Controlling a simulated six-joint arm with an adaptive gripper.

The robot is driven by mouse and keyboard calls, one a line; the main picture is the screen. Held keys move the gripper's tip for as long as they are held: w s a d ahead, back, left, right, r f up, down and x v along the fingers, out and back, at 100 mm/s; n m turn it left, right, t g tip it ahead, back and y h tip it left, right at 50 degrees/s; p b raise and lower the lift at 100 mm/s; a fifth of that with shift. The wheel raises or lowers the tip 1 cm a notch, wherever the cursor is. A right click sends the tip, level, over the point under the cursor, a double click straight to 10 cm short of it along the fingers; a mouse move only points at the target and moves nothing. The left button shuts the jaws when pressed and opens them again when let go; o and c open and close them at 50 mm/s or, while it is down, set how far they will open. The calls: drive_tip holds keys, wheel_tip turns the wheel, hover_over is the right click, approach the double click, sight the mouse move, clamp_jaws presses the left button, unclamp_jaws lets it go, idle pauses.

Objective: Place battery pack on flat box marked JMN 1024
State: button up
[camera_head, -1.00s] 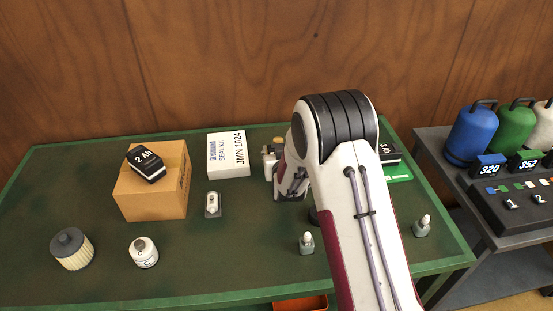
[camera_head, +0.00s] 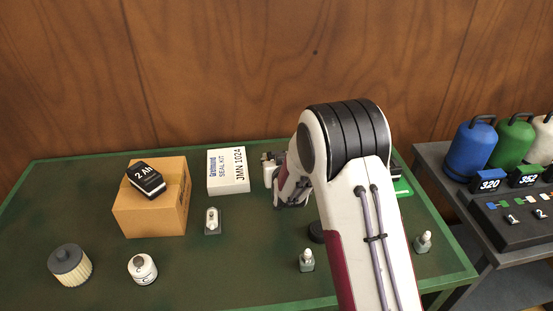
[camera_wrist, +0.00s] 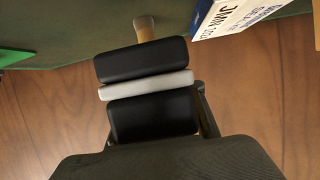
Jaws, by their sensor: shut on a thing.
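The flat white box marked JMN 1024 (camera_head: 228,171) lies at the back of the green table. Its corner shows upside down in the wrist view (camera_wrist: 230,14). Another black battery marked 2 Ah (camera_head: 146,179) sits on a cardboard box (camera_head: 150,214).
A side table (camera_head: 455,185) with gas cylinders is at right.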

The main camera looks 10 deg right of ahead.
drive_tip(key=shift+r, duration=0.1)
drive_tip(key=shift+w+a+f, duration=0.1)
drive_tip(key=shift+a+f, duration=0.1)
drive_tip(key=shift+a, duration=0.25)
drive_tip(key=w+a+r+n+y, duration=0.2)
drive_tip(key=w+a, duration=0.1)
drive_tip(key=a, duration=0.4)
drive_tip(key=w+a+r+n+g+y, duration=0.1)
drive_tip(key=w+a+r+n+y, duration=0.1)
drive_tip(key=a, duration=0.5)
drive_tip(key=shift+w+r+n+y, duration=0.4)
drive_tip(key=shift+w+r+y, duration=0.3)
drive_tip(key=shift+w, duration=0.55)
drive_tip(key=shift+f, duration=0.2)
hover_over(231, 168)
drive_tip(key=shift+f, duration=3.05)
drive_tip(key=shift+s, duration=0.1)
drive_tip(key=shift+f, duration=1.85)
